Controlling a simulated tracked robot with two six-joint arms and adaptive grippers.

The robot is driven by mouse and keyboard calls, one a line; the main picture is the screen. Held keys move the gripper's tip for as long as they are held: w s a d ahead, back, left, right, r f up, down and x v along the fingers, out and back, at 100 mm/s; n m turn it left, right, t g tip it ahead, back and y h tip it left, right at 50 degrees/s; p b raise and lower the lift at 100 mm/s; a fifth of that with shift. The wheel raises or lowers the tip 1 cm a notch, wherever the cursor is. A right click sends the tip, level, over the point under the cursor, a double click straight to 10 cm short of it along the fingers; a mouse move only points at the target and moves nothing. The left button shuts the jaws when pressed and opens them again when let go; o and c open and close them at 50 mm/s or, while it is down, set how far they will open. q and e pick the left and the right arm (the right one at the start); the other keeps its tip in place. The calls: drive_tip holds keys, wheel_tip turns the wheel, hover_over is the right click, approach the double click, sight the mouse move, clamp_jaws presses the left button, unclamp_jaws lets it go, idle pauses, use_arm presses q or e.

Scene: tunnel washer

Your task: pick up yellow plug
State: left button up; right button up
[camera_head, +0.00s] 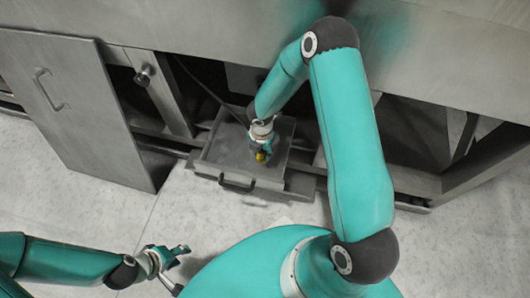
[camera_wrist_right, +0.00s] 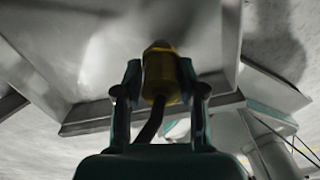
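The yellow plug (camera_head: 261,156) shows just below my right gripper (camera_head: 262,145), over the open metal drawer tray (camera_head: 215,150). In the right wrist view the plug (camera_wrist_right: 161,74) stands between the two fingers of my right gripper (camera_wrist_right: 160,85). The fingers appear to touch it on both sides. A dark cable runs from the plug towards the gripper's palm. I cannot tell whether the plug touches the tray. My left gripper (camera_head: 177,268) is open and empty above the floor at the lower left.
The tray has a dark handle (camera_head: 237,184) at its front. A grey panel door (camera_head: 85,115) with a handle stands open at the left. The washer's metal body (camera_head: 200,30) overhangs the tray. The pale floor (camera_head: 180,205) in front is clear.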

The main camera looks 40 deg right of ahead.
clamp_jaws()
wheel_tip(320, 180, up, 10)
drive_tip(key=p, duration=0.4)
